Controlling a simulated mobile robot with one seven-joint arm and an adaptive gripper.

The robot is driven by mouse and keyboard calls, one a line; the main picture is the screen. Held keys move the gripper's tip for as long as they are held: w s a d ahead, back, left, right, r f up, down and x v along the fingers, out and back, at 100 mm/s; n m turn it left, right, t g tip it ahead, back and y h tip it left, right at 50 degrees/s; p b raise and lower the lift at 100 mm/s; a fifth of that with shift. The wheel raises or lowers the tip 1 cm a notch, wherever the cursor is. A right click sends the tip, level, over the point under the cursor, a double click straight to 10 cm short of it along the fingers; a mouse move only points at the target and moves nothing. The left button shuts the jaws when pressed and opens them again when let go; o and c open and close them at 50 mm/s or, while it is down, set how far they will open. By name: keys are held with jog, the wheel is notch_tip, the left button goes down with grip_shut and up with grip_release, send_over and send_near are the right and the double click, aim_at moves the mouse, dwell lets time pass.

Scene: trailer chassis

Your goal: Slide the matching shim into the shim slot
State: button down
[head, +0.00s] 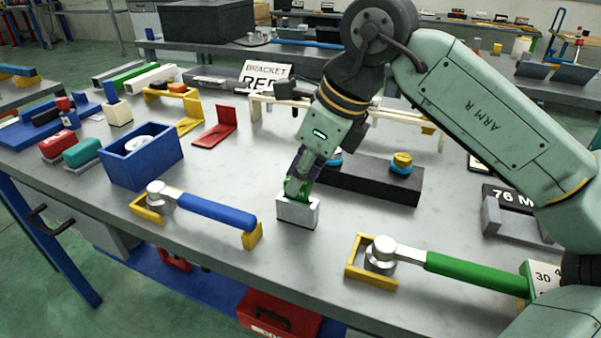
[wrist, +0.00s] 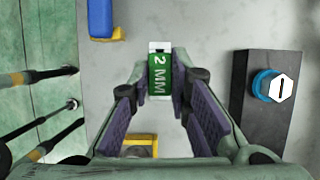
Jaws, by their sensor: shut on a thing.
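My gripper (head: 297,188) points down over the middle of the table and is shut on a green shim (head: 293,194). In the wrist view the green shim (wrist: 160,78) is marked "2 MM" and sits between my fingertips. Directly below it is a small light grey block (head: 298,212); its pale edge (wrist: 159,46) shows beyond the shim in the wrist view. The shim's lower end is at the top of this block. I cannot tell whether it is inside an opening there or just above it.
A dark block (head: 372,184) with blue and yellow knobs stands close to the right. A blue-handled wrench (head: 215,212) lies left, a green-handled wrench (head: 470,273) front right. A blue bin (head: 140,163) stands further left. Bare tabletop lies in front of the grey block.

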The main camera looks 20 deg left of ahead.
jog(key=shift+f, duration=0.25)
jog(key=c, duration=1.4)
grip_release()
jog(key=shift+o, duration=0.4)
jog(key=o, duration=0.5)
jog(key=shift+r, duration=0.1)
jog(key=shift+r+p, duration=2.3)
jog(key=shift+r, duration=1.1)
